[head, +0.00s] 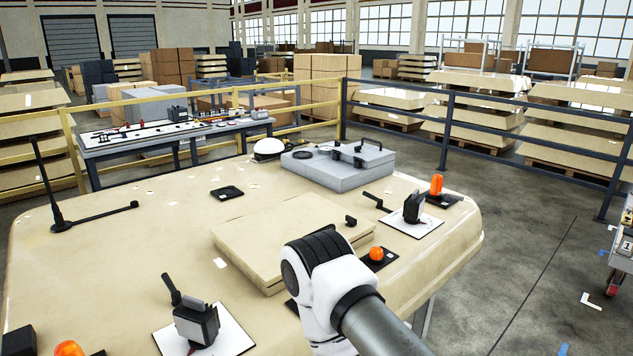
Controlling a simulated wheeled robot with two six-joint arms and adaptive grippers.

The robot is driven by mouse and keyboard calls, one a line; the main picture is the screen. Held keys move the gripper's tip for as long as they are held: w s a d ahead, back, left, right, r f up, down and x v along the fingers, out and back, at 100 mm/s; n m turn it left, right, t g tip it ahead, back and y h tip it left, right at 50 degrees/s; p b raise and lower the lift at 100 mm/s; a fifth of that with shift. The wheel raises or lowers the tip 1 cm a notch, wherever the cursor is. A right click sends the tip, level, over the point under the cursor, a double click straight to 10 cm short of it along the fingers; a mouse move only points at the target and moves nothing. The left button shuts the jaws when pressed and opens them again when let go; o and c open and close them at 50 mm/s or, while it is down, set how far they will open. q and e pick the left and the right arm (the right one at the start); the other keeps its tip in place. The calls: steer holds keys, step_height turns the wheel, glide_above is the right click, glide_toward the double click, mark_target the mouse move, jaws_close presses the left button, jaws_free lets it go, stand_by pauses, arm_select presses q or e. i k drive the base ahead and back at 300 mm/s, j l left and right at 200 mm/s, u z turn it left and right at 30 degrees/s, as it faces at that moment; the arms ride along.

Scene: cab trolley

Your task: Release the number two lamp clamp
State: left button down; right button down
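Two dark clamp-like devices with levers stand on white plates on the beige cab roof (130,265). One clamp (196,324) is at the front left and the other clamp (413,207) is at the right; I can read no number on either. An orange lamp (436,185) stands on a dark base just behind the right clamp. Another orange lamp (376,254) sits on a black pad right of the middle, and a third (68,348) is cut off at the bottom left. My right arm reaches in from the bottom right; its gripper does not show. My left gripper is out of view.
A raised beige panel (270,225) lies mid-roof, partly behind my arm. A grey box (345,172) and a white dome (268,147) are at the back. A trolley (621,250) is cut off at the right edge. A workbench (165,135) and railings stand behind.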

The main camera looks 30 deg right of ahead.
mark_target(380, 202)
steer(key=l+u, duration=0.1)
steer(key=l, duration=0.5)
steer(key=l+u, duration=0.15)
steer(key=l, duration=0.4)
steer(key=l+u, duration=0.1)
steer(key=l, duration=0.5)
steer(key=k+l+u, duration=0.15)
steer(key=l, duration=0.45)
steer(key=l+u, duration=0.1)
steer(key=l, duration=0.45)
steer(key=k+l+u, duration=0.1)
steer(key=l, duration=0.45)
steer(key=k+l, duration=0.1)
steer(key=l, duration=0.2)
steer(key=k+l, duration=0.1)
steer(key=l, duration=0.25)
